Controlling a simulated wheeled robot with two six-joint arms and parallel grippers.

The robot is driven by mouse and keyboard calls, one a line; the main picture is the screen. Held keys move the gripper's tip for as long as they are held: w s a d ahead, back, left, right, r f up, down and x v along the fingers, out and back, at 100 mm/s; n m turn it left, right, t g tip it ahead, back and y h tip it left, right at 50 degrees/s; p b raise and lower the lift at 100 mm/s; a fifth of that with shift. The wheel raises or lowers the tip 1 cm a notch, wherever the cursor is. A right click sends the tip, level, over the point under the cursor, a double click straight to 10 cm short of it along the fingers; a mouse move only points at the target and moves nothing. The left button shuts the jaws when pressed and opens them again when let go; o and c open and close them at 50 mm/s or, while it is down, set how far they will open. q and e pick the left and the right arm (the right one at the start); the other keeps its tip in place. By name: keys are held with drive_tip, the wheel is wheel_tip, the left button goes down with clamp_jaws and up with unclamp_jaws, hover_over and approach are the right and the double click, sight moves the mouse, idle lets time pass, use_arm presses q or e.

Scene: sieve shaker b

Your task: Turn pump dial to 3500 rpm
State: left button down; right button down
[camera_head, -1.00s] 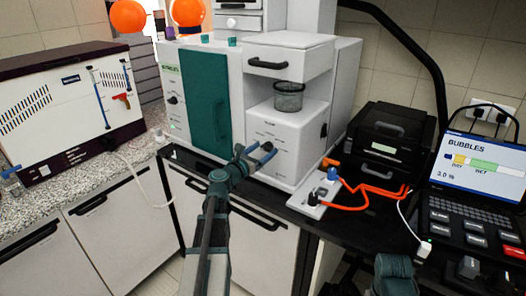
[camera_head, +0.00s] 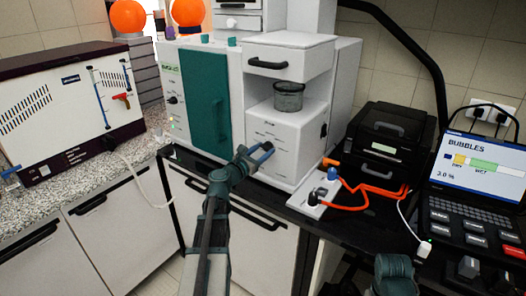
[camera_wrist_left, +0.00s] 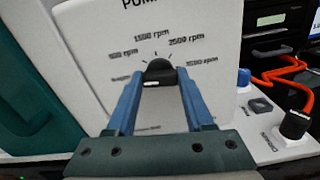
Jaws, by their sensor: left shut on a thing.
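The pump dial (camera_wrist_left: 159,72) is a black knob with a white mark, on the white front panel (camera_wrist_left: 215,38) of the machine. Printed labels arc above it: 500, 1500 and 2500 rpm, with a partly blurred one at right that looks like 3500 rpm. My left gripper (camera_wrist_left: 160,80) is shut on the dial, a blue finger on each side. In the head view my left gripper (camera_head: 257,151) reaches the lower front of the white machine (camera_head: 287,138) and hides the dial. My right gripper's fingers are out of view.
A glass vessel (camera_head: 289,97) sits above the panel. A teal door (camera_head: 208,103) is at its left. A black printer-like box (camera_head: 385,145) and a console (camera_head: 480,190) are further right.

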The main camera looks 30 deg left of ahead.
use_arm(q)
drive_tip(key=m, duration=0.4)
drive_tip(key=shift+m, duration=0.3)
drive_tip(key=m, duration=1.2)
drive_tip(key=shift+d+f+m, duration=0.1)
drive_tip(key=shift+m, duration=0.2)
drive_tip(key=m, duration=0.4)
drive_tip(key=shift+m, duration=0.3)
drive_tip(key=m, duration=0.4)
drive_tip(key=shift+m, duration=0.3)
drive_tip(key=m, duration=0.4)
drive_tip(key=shift+f+m, duration=0.1)
drive_tip(key=shift+m, duration=1.9)
